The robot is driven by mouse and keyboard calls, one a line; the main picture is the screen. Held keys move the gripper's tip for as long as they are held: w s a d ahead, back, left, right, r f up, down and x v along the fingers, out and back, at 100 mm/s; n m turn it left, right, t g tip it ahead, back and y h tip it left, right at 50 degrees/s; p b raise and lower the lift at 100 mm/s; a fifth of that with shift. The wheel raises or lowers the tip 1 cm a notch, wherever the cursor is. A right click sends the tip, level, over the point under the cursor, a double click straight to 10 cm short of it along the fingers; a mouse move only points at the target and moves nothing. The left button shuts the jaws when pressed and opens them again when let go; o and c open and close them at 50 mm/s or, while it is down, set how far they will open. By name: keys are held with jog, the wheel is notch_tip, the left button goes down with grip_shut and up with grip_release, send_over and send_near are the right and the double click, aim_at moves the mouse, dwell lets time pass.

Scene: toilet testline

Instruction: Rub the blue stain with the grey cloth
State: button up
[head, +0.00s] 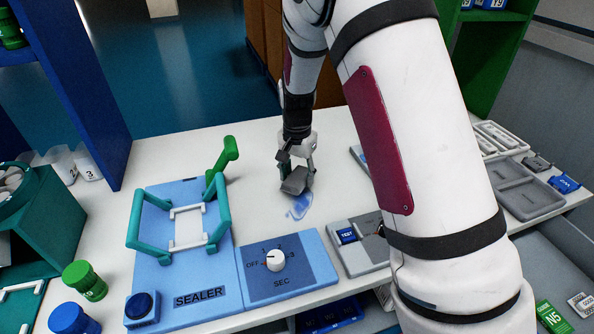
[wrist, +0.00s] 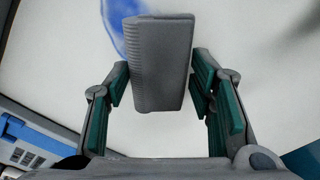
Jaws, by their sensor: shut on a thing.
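The grey cloth (head: 295,181) is a folded, block-like piece held at the end of my arm; it also shows in the wrist view (wrist: 160,65). My gripper (head: 299,166) is shut on the cloth, with a teal-padded finger on each side of it in the wrist view (wrist: 162,85). The blue stain (head: 299,207) is a smear on the white table just in front of the cloth in the head view. In the wrist view the stain (wrist: 116,22) shows at the top, partly hidden behind the cloth. I cannot tell whether the cloth touches the table.
A blue sealer (head: 200,298) with a teal frame and green lever (head: 224,165) stands left of the stain. Its dial panel (head: 277,262) is close in front of the stain. A grey tester (head: 360,254) stands to the right, partly behind my arm. White table left of my gripper is clear.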

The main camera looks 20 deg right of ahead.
aim_at(288, 175)
jog(key=shift+s+r+p, duration=0.2)
jog(key=shift+s+p, duration=1.6)
jog(key=shift+s, duration=1.65)
jog(key=shift+s, duration=0.1)
jog(key=shift+s+r+p, duration=0.1)
jog(key=shift+s+p, duration=0.9)
jog(key=shift+s, duration=0.9)
jog(key=shift+w+a+r+p, duration=0.1)
jog(key=shift+a+p, duration=0.2)
jog(key=shift+a, duration=0.9)
jog(key=shift+w+r+b, duration=0.15)
jog(key=shift+w+b, duration=1.15)
jog(key=shift+w, duration=1.7)
jog(key=shift+w+r+b, duration=0.1)
jog(key=shift+w+b, duration=1.15)
jog(key=shift+w, duration=1.7)
jog(key=shift+r, duration=0.15)
jog(key=shift+s+r+p, duration=0.15)
jog(key=shift+s+p, duration=0.7)
jog(key=shift+s, duration=0.25)
jog(key=shift+s+r+p, duration=0.1)
jog(key=shift+s+p, duration=2.75)
jog(key=shift+s, duration=2.05)
jog(key=shift+r, duration=0.1)
